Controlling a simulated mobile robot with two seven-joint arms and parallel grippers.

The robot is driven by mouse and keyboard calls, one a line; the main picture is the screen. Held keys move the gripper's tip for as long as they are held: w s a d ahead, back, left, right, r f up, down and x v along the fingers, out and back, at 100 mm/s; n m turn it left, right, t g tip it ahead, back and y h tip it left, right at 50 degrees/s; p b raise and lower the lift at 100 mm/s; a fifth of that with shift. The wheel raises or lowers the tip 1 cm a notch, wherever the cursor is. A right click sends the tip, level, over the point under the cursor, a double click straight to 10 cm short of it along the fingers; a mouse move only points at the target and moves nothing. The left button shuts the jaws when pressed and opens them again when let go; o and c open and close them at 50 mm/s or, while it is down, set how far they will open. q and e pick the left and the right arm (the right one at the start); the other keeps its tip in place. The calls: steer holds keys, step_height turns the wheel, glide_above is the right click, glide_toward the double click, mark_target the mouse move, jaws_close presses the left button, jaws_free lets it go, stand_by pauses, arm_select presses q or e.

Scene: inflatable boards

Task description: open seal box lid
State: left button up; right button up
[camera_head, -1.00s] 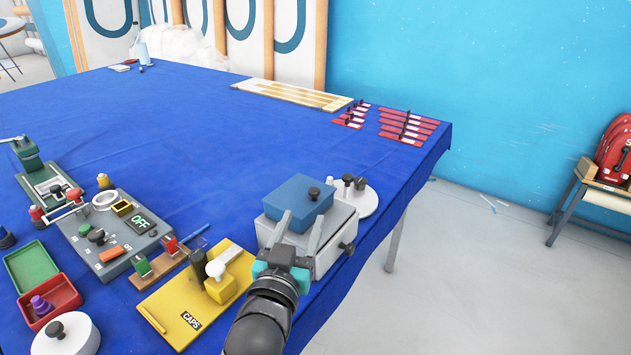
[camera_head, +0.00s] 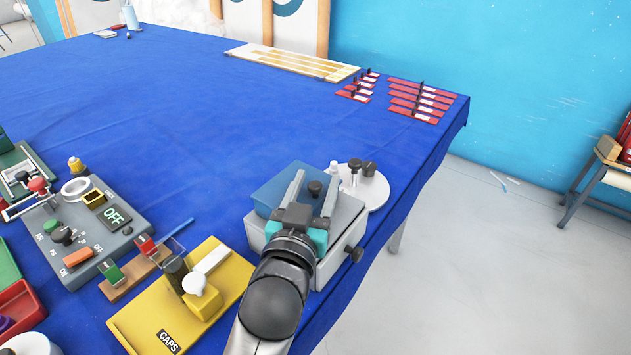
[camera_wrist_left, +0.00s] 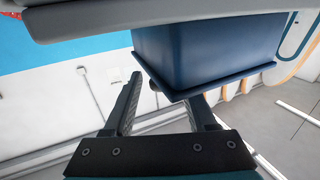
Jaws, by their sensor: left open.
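The seal box seems to be the pale grey box (camera_head: 338,240) near the table's right edge, with a blue block-like lid (camera_head: 275,187) on top. The lid has a black knob (camera_head: 315,188). My right gripper is not in view.
A white round disc (camera_head: 372,190) with small knobs stands close behind the box. A yellow CAPS board (camera_head: 150,325) and a grey panel marked OFF (camera_head: 85,240) lie to the left. Red strips (camera_head: 420,100) lie at the far right corner. The middle of the blue table is clear.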

arm_select(q)
jaws_close()
stand_by(0.3)
stand_by(1.0)
